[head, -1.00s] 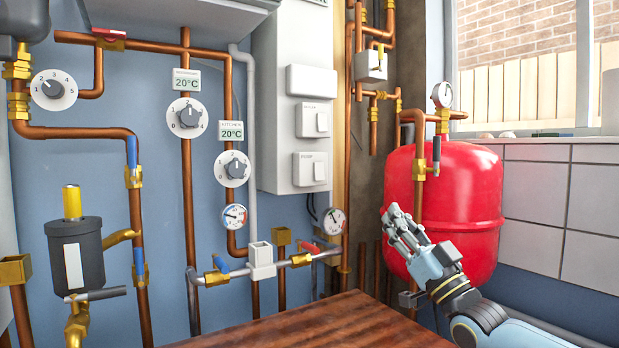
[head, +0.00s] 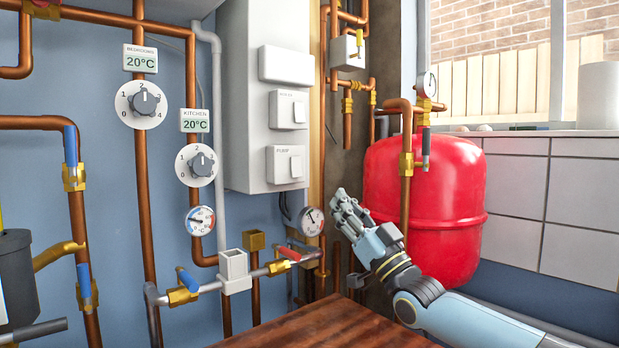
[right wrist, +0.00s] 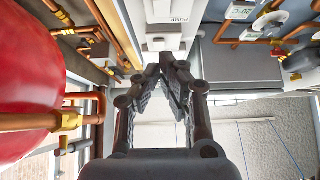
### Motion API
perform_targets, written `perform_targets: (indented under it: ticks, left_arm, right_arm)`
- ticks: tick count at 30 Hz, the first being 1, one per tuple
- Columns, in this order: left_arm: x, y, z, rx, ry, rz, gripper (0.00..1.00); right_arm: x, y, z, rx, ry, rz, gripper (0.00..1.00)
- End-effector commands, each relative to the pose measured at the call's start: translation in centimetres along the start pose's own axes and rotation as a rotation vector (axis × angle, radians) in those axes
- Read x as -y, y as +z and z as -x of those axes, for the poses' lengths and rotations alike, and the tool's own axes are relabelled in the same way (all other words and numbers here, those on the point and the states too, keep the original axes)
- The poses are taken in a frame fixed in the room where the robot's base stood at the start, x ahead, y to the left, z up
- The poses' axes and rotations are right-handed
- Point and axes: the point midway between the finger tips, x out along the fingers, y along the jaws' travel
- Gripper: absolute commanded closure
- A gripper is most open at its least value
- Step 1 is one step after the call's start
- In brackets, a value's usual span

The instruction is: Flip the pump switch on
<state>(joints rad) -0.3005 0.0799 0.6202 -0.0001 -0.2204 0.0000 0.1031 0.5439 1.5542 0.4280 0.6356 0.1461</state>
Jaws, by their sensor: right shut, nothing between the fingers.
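The pump switch (head: 296,163) is a white rocker on the lower plate of the white control box (head: 237,95) on the wall, in the head view. The plate is labelled PUMP. The boiler switch (head: 298,110) is on the plate above it. My right gripper (head: 345,207) is shut and empty, below and to the right of the pump switch, apart from it and in front of the red tank. In the right wrist view its closed fingers (right wrist: 167,65) point towards the box, where the PUMP label shows.
The red tank (head: 425,200) stands right of the box. Copper pipes (head: 142,190), dials and valves fill the wall left of and below the box. A brown wooden surface (head: 330,325) lies at the bottom. The space in front of the box looks clear.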

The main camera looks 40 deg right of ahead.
Motion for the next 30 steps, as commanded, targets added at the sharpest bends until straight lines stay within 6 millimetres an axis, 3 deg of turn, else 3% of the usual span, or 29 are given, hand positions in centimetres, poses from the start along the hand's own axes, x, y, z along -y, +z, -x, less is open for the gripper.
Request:
perform_targets:
  ticks: [4,12,18,30]
  left_arm:
    - [-0.1,-0.6,-0.3,-0.01,0.001,0.0,1.0]
    - [-0.1,-0.1,-1.0,-0.001,0.001,0.0,1.0]
    - [-0.2,0.7,-1.8,0.01,0.001,0.0,1.0]
    - [-0.2,0.7,-1.9,0.011,0.001,-0.001,1.0]
  right_arm:
    - [0.0,-0.1,-3.1,-0.005,0.001,0.0,1.0]
    - [0.0,0.2,-8.6,-0.003,0.002,-0.001,1.0]
    - [0.0,2.4,-10.3,0.0,0.002,-0.001,1.0]
    - [0.0,2.8,-11.0,0.0,0.0,-0.001,1.0]
